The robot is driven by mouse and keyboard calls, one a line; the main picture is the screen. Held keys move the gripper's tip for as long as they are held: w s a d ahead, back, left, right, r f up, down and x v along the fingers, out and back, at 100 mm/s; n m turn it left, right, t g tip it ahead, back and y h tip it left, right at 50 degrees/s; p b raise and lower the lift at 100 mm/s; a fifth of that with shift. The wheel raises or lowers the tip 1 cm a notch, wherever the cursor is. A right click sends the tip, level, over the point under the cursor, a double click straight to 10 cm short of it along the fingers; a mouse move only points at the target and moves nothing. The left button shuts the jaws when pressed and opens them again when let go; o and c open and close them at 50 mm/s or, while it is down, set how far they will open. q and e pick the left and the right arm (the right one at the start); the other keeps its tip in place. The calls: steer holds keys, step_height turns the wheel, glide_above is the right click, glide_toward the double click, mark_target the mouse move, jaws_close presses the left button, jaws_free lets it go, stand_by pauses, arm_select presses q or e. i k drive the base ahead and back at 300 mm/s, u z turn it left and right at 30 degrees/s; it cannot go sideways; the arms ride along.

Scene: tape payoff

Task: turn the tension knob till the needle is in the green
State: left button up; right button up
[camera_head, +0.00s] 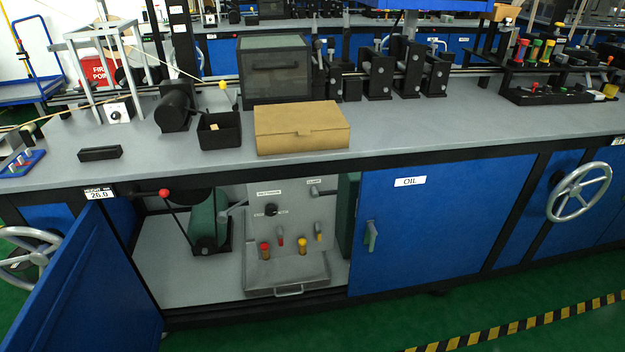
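A small white box with a dark round knob (116,114) on its front stands on the bench at the left, at the foot of a pale metal frame (100,60). It may be the tension knob, but no label on it can be read. Another black knob (271,210) sits on a grey panel (290,197) inside the open cabinet below. I cannot make out a gauge needle or a green zone. Neither of my grippers is in view.
A cardboard box (302,127), a black open bin (219,131) and a black block (100,153) lie on the grey bench (400,135). A blue door (85,285) stands open at the lower left. Handwheels (579,192) stick out at both sides. The front right bench top is clear.

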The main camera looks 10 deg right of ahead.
mark_target(271, 210)
steer(key=z, duration=0.8)
steer(key=i, duration=0.6)
steer(key=u, duration=0.9)
